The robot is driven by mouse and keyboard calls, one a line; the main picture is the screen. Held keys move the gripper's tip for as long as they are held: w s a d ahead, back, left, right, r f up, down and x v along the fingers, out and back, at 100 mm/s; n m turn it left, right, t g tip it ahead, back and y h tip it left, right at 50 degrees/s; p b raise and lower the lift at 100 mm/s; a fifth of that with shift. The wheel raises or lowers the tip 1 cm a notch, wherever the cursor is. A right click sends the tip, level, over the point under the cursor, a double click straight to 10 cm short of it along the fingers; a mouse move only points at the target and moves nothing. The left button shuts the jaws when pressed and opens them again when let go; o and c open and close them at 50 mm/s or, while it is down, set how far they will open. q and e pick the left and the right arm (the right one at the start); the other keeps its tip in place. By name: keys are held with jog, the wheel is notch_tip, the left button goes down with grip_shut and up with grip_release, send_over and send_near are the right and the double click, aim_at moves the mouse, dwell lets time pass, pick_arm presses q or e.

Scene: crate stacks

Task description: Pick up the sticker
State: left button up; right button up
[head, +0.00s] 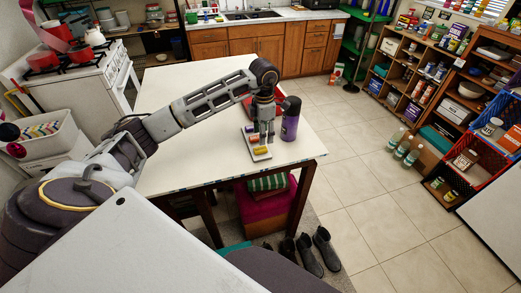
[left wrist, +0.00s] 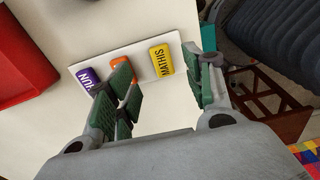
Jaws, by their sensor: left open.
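Three name stickers lie in a row on a white board (left wrist: 127,54) on the table. The yellow one (left wrist: 162,60) reads MATHIS, the purple one (left wrist: 88,78) reads YUN, and the orange one (left wrist: 120,64) is partly hidden behind a finger. The yellow sticker also shows in the head view (head: 262,151), at the near end of the board. My left gripper (left wrist: 158,67) is open and empty, pointing down over the board, with the yellow sticker seen between its fingers. In the head view the left gripper (head: 262,139) is above the board. My right gripper is out of view.
A red tray (left wrist: 22,65) lies beside the board. The white table (head: 185,80) is mostly clear, and its edge (head: 300,162) is close to the board. A stool with cushions (head: 265,208) is below.

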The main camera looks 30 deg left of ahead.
aim_at(263, 148)
pick_arm(q)
jog(key=shift+f, duration=0.85)
jog(key=shift+s+f+p, duration=0.1)
jog(key=shift+f+p, duration=0.7)
jog(key=shift+f, duration=1.8)
jog(key=c, duration=0.8)
